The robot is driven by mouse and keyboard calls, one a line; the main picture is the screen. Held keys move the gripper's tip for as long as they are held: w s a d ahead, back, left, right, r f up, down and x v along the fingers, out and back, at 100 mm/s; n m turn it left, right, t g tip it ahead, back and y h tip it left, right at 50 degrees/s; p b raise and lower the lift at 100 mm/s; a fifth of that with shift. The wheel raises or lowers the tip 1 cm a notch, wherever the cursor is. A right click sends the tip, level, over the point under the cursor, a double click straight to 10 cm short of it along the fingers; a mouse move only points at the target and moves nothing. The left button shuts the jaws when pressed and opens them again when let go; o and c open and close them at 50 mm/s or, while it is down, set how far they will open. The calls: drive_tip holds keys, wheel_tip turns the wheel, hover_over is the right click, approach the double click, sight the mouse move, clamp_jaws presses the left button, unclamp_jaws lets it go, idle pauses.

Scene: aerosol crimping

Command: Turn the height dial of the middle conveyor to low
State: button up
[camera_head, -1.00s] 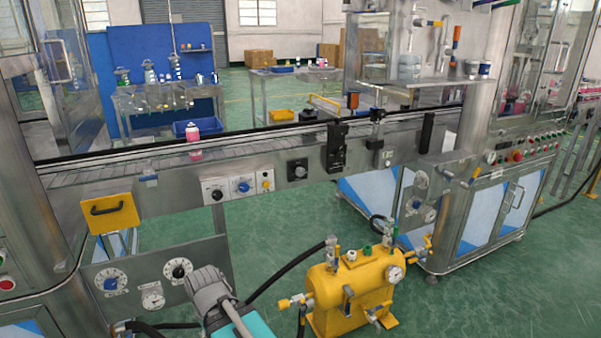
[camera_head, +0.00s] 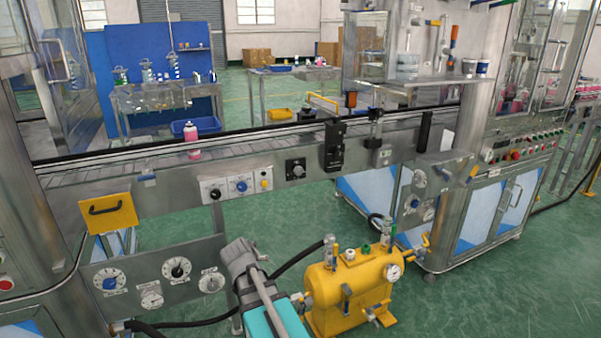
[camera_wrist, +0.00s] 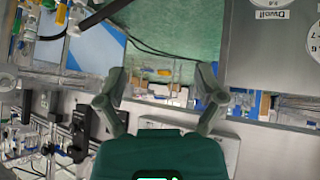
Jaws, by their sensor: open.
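The middle conveyor (camera_head: 262,150) crosses the head view. On its front is a white plate with a black knob (camera_head: 215,193), a blue dial (camera_head: 240,186) and a yellow button (camera_head: 264,182); a separate black dial (camera_head: 296,169) sits to their right. A panel below left carries a blue dial (camera_head: 109,283), a black dial (camera_head: 176,269) and pale gauges. I cannot read which is the height dial or its setting. My gripper (camera_wrist: 160,72) is open and empty in the wrist view, its fingers apart. In the head view my arm is low, right of the panel, apart from the conveyor's dials.
A yellow tank (camera_head: 345,292) with fittings and black hoses stands right of my arm. A pink can (camera_head: 193,141) stands on the belt. A yellow handled plate (camera_head: 108,211) is at the left. In the wrist view, a label reading "Dwell" (camera_wrist: 272,14) appears upside down.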

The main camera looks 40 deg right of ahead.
drive_tip(key=w+d+r+m+t+h, duration=0.1)
drive_tip(key=w+d+r+t+h, duration=0.15)
drive_tip(key=d, duration=0.35)
drive_tip(key=w+d+r+m+t+h, duration=0.1)
drive_tip(key=w+d+r, duration=0.1)
drive_tip(key=d+r, duration=0.3)
drive_tip(key=n+t, duration=0.2)
drive_tip(key=t, duration=0.5)
approach(299, 171)
drive_tip(key=s+a+r, duration=0.1)
drive_tip(key=s+a, duration=0.1)
drive_tip(key=s, duration=0.1)
drive_tip(key=d+n+y, duration=0.1)
drive_tip(key=s+d+n+y, duration=0.1)
drive_tip(key=y, duration=0.1)
drive_tip(key=s+d+n+t+y, duration=0.1)
drive_tip(key=d+y, duration=0.1)
drive_tip(key=shift+f+y+p, duration=0.15)
drive_tip(key=shift+y+p, duration=0.1)
drive_tip(key=shift+p, duration=0.1)
drive_tip(key=shift+w, duration=0.15)
drive_tip(key=x, duration=1.3)
drive_tip(key=shift+w+d, duration=0.1)
drive_tip(key=shift+w, duration=0.2)
